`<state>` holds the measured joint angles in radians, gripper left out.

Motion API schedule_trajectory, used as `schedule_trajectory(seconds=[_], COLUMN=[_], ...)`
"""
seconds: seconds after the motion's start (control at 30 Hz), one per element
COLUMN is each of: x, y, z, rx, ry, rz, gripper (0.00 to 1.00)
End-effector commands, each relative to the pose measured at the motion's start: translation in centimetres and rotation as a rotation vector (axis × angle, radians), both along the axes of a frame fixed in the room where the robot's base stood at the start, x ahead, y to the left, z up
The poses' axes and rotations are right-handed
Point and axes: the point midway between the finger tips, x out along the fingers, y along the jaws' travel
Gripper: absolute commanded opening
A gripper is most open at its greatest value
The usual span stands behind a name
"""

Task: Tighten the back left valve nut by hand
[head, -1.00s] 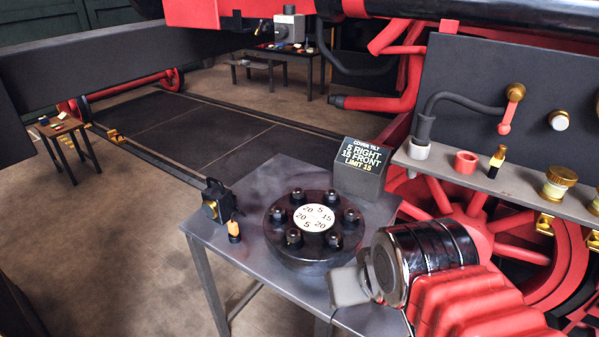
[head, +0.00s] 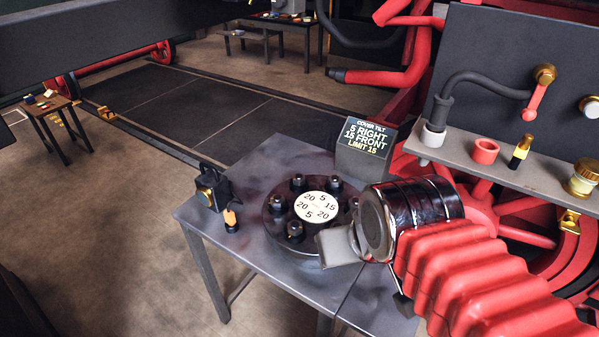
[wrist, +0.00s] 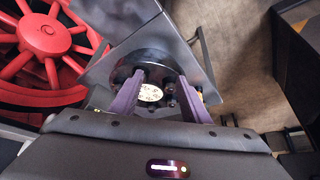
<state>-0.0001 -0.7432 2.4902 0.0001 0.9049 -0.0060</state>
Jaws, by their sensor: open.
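The black round valve cover (head: 270,229) lies on the grey metal table, with a ring of dark nuts around a white disc (head: 317,206) marked 20, 5 and 15. The back left nut (head: 298,182) stands clear of my gripper, and the back right nut (head: 334,184) is also visible. My gripper (head: 335,246) is at the cover's front right and hides the front right nut in the head view. In the wrist view my gripper (wrist: 160,80) is open, its purple fingers spread apart over the cover, with the white disc (wrist: 150,92) and several nuts showing between them.
A dark sign (head: 367,148) behind the cover reads "COVER TILT 5 RIGHT 15 FRONT LIMIT 15". A grey shelf (head: 460,168) with red and brass parts is at right.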

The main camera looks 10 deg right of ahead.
Motion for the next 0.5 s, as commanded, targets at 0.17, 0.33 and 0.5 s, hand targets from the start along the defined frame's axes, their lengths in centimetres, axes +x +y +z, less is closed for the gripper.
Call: schedule_trajectory(seconds=[0.17, 0.33, 0.5], x=[1.3, 3.8, 6.7], y=[0.3, 0.5, 0.5], z=[1.2, 3.1, 4.9], rx=[-0.017, -0.046, -0.076], ry=[0.022, 0.056, 0.096], rz=[0.029, 0.089, 0.159], gripper=[0.47, 0.47, 0.47])
